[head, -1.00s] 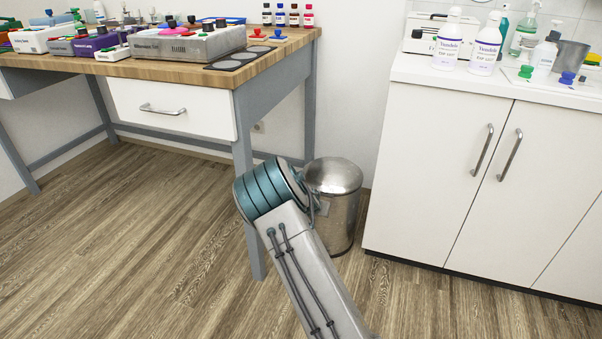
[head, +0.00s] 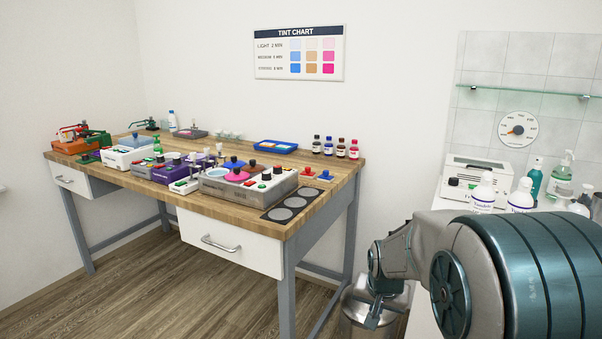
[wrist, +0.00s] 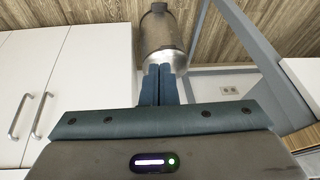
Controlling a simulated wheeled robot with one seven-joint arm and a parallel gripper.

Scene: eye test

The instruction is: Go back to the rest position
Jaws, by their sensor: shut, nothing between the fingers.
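My gripper (head: 373,318) shows low in the head view, at the end of my grey and teal arm, which fills the lower right. The gripper hangs in front of the metal bin (head: 352,326), beside the wooden bench. In the wrist view, the two blue-grey fingers (wrist: 160,70) lie side by side, shut and empty. The bin (wrist: 160,32) shows just beyond their tips there. I cannot tell how far the gripper is from it.
The bench (head: 330,192) holds several devices, a blue tray (head: 275,147) and small bottles. At the right, my arm hides part of a white counter with pump bottles (head: 562,175). White cabinet doors (wrist: 85,75) stand left in the wrist view. Floor (head: 150,290) is clear at left.

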